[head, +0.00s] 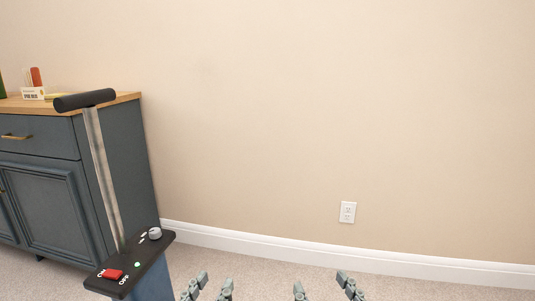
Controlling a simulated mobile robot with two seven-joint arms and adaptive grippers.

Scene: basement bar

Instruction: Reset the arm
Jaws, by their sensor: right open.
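My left gripper (213,284) shows at the bottom edge, left of the middle. Its grey fingertips are apart with nothing seen between them. My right gripper (322,284) shows at the bottom edge, right of the middle. It is open and empty, its fingertips wider apart. Only the finger ends of both show; the arms are out of frame. Neither gripper touches anything in view.
A post with a black crossbar (84,100) and a black panel (148,254) with a red switch (113,274) stands at the left. Behind it is a blue-grey cabinet (112,165). A beige wall (350,100) with an outlet (348,212) spans the back.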

